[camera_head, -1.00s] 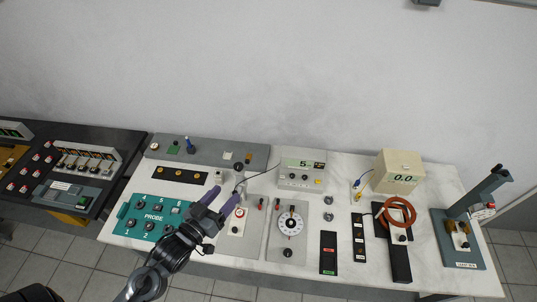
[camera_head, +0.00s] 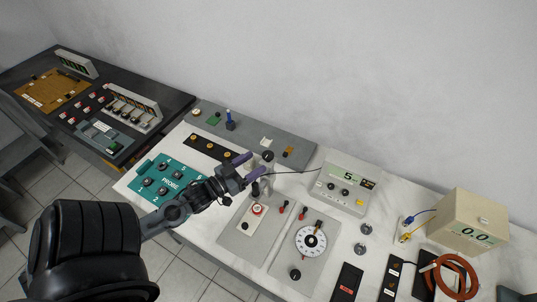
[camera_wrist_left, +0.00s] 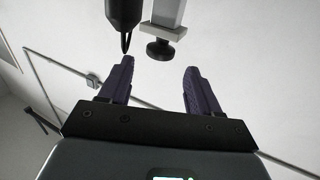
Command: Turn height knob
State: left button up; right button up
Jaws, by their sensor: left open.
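My left gripper (camera_head: 248,165) reaches over the bench from the left. Its two purple fingers are apart with nothing between them, as the left wrist view (camera_wrist_left: 158,85) also shows. A small black knob (camera_wrist_left: 160,49) sits at the end of a grey post (camera_wrist_left: 167,14), just beyond the fingertips and between their lines, apart from both. I take it to be the height knob. A dark pointed probe (camera_wrist_left: 124,14) is beside the post, its tip close to the left finger. In the head view the stand is small and partly hidden by the fingers. My right gripper is not in view.
A teal PROBE panel (camera_head: 160,178) lies under my left arm. A grey dial panel (camera_head: 301,262), a meter reading 5 (camera_head: 345,188) and a beige box reading 0.0 (camera_head: 467,220) stand to the right. A thin black cable runs from near the fingers to the meter.

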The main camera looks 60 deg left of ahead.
aim_at(268, 154)
pick_arm(q)
jog(key=w, duration=0.4)
jog(key=w+a, duration=0.1)
jog(key=w, duration=0.1)
jog(key=shift+w, duration=0.3)
jog(key=c, duration=1)
